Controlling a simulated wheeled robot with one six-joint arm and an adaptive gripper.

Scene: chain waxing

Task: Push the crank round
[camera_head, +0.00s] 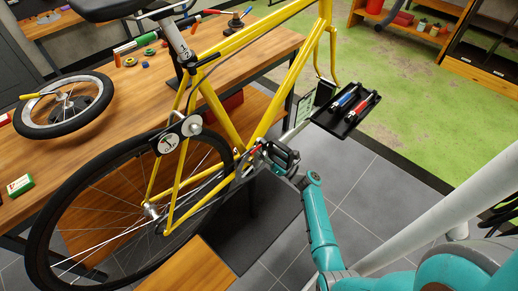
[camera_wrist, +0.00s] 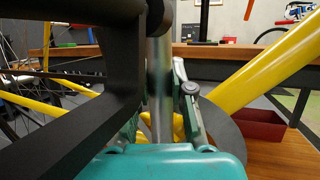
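The yellow bicycle (camera_head: 215,95) is held raised beside the bench, its chainring area (camera_head: 246,163) low at the frame's bottom. My gripper (camera_head: 277,165) is right at the crank area there. A black pedal-like part (camera_head: 284,152) overlaps it, so the crank arm is hard to make out. A grey metal bar (camera_wrist: 160,85) stands upright beside the visible finger (camera_wrist: 192,108). I cannot tell whether the fingers grip it.
The rear wheel (camera_head: 100,215) stands left of the crank. A wooden bench (camera_head: 130,95) with a loose wheel (camera_head: 65,105) lies behind. A black tray (camera_head: 347,112) with pens sits right of the frame. A red bin (camera_wrist: 258,125) shows in the wrist view.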

